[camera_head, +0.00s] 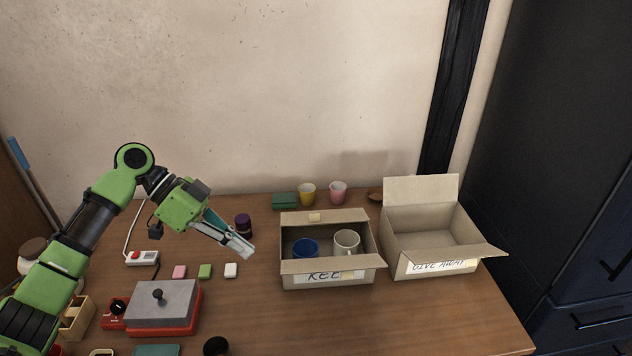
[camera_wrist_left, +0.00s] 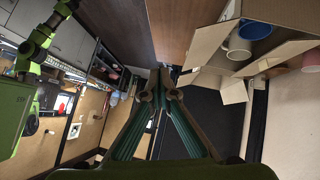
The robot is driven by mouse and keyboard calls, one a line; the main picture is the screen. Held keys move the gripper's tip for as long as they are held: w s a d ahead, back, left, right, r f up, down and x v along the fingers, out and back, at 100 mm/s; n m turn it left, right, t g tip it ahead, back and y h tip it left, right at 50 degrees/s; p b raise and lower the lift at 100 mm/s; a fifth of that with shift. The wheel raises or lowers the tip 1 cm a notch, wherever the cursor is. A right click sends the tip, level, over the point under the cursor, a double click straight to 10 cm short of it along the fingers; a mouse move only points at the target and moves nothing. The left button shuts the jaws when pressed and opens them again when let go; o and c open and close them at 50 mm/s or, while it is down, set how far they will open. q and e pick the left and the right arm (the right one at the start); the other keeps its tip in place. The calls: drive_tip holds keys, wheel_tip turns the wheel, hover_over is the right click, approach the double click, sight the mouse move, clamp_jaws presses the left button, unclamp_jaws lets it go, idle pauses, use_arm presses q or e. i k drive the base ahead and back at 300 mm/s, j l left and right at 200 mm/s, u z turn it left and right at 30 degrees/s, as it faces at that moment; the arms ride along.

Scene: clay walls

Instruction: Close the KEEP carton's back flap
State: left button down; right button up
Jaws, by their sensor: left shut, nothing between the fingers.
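The KEEP carton (camera_head: 327,281) stands open on the table with a blue cup (camera_head: 305,248) and a cream mug (camera_head: 346,243) inside. Its back flap (camera_head: 340,216) runs along the far rim as a narrow strip with a small yellowish patch; its exact tilt is hard to tell. The front flap (camera_head: 310,266) sticks outward and partly covers the lettering. My left gripper (camera_head: 247,250) is shut and empty, left of the carton and apart from it. In the left wrist view, the carton (camera_wrist_left: 208,43) shows at upper right, beside the fingers (camera_wrist_left: 160,80). My right gripper is not in view.
The GIVE AWAY carton (camera_head: 438,267) stands open and empty close on the right. A purple-lidded jar (camera_head: 243,226) stands near my left gripper.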

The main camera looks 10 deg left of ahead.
sight(342, 215)
drive_tip(key=i, duration=0.95)
